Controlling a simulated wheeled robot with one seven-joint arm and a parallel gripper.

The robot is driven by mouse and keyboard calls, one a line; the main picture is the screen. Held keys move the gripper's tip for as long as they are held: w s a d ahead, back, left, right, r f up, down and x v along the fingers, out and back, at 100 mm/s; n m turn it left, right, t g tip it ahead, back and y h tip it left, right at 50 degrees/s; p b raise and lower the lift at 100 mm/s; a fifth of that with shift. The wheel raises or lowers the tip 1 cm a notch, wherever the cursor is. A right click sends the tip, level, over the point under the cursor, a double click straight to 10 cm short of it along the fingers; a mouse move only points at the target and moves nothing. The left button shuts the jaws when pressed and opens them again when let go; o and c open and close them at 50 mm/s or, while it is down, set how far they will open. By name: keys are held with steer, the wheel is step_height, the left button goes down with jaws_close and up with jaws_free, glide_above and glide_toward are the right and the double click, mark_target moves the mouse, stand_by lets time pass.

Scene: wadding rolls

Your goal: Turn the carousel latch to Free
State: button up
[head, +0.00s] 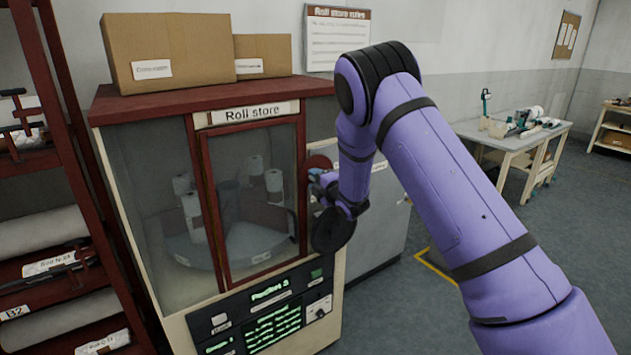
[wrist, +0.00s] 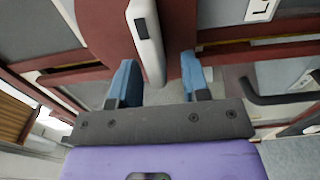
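The Roll store cabinet (head: 112,105) has a red-framed glass door (head: 203,190). Behind the glass, a round grey carousel (head: 220,255) carries several white rolls. A red disc (head: 318,161) on the cabinet's right side is partly hidden by my gripper (head: 318,180). In the wrist view the red disc (wrist: 110,25) bears a pale bar handle (wrist: 146,40), seemingly the carousel latch. My gripper (wrist: 160,82) is open, its two blue fingers on either side of the bar's near end. A gap shows at the right finger; contact at the left is unclear. No Free mark is readable.
A control panel (head: 228,322) with green displays and a knob (head: 318,309) is below the door. Cardboard boxes (head: 165,50) sit on top. A red rack (head: 75,150) with rolls stands left. A black bar handle (wrist: 275,98) is right in the wrist view.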

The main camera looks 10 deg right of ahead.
steer(key=v, duration=1)
steer(key=shift+s+d, duration=0.15)
steer(key=shift+s, duration=0.25)
steer(key=s+d+r+m+g+h, duration=0.2)
steer(key=s+d+r+m+h, duration=0.1)
steer(key=s+r+m, duration=0.5)
steer(key=s+d+r+m+g+h, duration=0.3)
steer(key=s+d+r+m, duration=0.15)
steer(key=r, duration=0.65)
steer(key=s+a+r+m+g, duration=0.1)
steer(key=s+m, duration=0.4)
steer(key=s, duration=1.1)
steer(key=s+a+r+m+g, duration=0.1)
steer(key=s+r+m+g, duration=0.2)
steer(key=s, duration=1.4)
steer(key=m+g, duration=0.2)
steer(key=shift+g, duration=0.3)
